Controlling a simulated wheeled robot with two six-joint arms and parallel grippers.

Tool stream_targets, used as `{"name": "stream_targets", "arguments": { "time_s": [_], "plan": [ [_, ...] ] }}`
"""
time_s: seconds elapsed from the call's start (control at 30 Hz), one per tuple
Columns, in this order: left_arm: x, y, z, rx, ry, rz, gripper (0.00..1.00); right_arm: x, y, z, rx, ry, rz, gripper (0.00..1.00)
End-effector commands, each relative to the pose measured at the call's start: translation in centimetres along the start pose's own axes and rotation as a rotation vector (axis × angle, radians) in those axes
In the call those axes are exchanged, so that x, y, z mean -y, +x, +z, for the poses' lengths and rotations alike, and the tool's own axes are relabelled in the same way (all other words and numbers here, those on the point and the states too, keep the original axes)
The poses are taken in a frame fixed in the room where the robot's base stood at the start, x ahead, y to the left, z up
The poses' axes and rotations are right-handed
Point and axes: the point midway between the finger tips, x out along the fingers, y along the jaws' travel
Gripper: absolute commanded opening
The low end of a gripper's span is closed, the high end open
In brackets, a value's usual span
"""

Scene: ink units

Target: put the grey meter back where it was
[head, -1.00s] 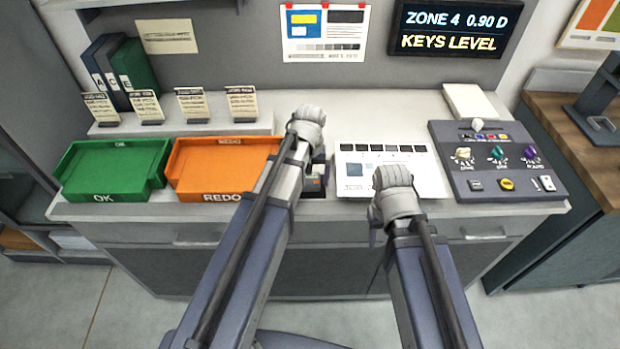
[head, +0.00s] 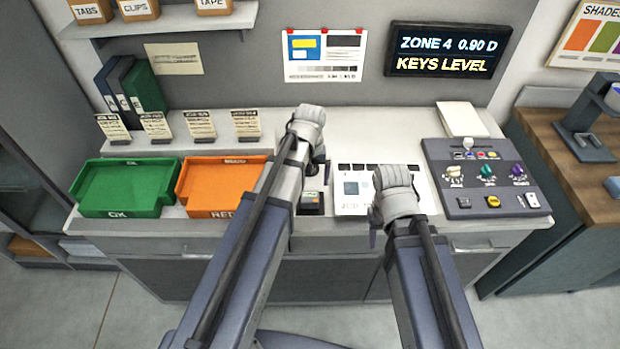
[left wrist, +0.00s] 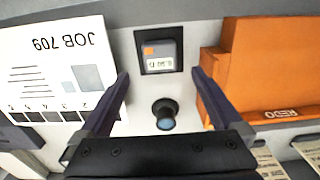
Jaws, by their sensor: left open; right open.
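The grey meter (left wrist: 162,54) shows in the left wrist view with an orange patch and a "0.90 D" readout. It lies on a dark square (left wrist: 143,37) on the counter. In the head view the meter (head: 311,197) is partly hidden by my left arm, between the orange tray and the job sheet. My left gripper (left wrist: 161,78) is open and empty. Its fingers lie either side of the meter's line in the left wrist view, apart from it. My right gripper (head: 374,238) is at the counter's front edge by the job sheet; its fingertips are mostly hidden.
A dark round lens-like object (left wrist: 165,113) stands beside the meter. The orange REDO tray (head: 212,190) and green OK tray (head: 125,187) are left. The JOB 709 sheet (head: 352,203) and control panel (head: 480,180) are right. The counter behind the sheet is clear.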

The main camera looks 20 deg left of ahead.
Motion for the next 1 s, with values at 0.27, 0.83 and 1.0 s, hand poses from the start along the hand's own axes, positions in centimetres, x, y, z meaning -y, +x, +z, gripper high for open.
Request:
{"name": "stream_targets", "arguments": {
  "time_s": [0.27, 0.83, 1.0],
  "plan": [
    [0.0, -3.5, 0.0, 0.000, 0.000, 0.000, 1.00, -0.3, -3.5, 0.2, 0.000, 0.003, -0.001, 0.50],
    [-5.6, -3.6, 14.8, 0.023, 0.516, -0.091, 1.00, -0.3, -3.5, 0.2, 0.000, 0.004, -0.001, 0.50],
    [-6.0, -3.6, 16.8, 0.027, 0.608, -0.110, 1.00, -0.3, -3.5, 0.2, 0.000, 0.004, -0.001, 0.50]
  ]
}}
